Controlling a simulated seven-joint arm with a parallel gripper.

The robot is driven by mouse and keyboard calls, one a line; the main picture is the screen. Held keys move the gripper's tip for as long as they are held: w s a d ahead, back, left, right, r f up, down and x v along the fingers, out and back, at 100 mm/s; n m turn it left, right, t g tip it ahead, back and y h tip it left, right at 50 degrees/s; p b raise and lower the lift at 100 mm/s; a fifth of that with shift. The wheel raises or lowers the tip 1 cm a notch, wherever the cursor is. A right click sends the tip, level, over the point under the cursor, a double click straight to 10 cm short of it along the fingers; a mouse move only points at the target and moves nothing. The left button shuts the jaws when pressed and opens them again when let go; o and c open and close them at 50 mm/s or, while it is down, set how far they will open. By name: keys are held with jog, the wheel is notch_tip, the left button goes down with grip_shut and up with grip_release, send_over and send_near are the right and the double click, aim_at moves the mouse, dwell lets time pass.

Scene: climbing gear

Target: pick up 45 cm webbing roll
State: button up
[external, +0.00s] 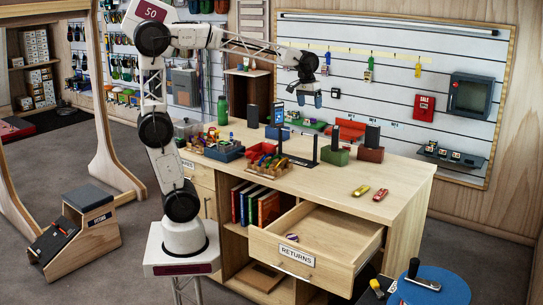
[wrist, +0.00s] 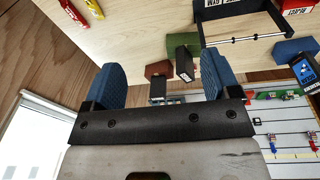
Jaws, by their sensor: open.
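My gripper (external: 310,99) is open and empty, raised above the back of the workbench and well away from its top. In the wrist view its two blue fingers stand wide apart with nothing between them (wrist: 160,78). No label reading 45 cm is legible, so I cannot tell which item is the webbing roll. A yellow item (external: 361,190) and a red item (external: 380,194) lie at the bench's right front; the yellow one (wrist: 92,8) and red one (wrist: 74,16) also show in the wrist view. A small round item (external: 291,237) lies in the open RETURNS drawer.
The drawer (external: 352,260) juts out from the bench front. Red (external: 370,152) and green (external: 335,154) blocks with dark uprights, a black stand (external: 303,160) and trays of gear (external: 222,150) occupy the bench top. The bench's right front is mostly clear. A blue stool (external: 445,287) stands at lower right.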

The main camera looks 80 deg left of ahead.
jog(key=w+a+n, duration=0.2)
jog(key=w+a, duration=0.4)
jog(key=w, duration=0.2)
jog(key=n+g, duration=0.2)
jog(key=n, duration=0.7)
send_over(347, 146)
notch_tip(347, 146, down, 10)
notch_tip(347, 146, down, 16)
jog(key=shift+s+d+f, duration=0.1)
jog(key=shift+s+f, duration=0.05)
jog(key=shift+f, duration=0.05)
jog(key=shift+f, duration=1.3)
jog(key=shift+d+f, duration=0.1)
jog(key=shift+f, duration=2.5)
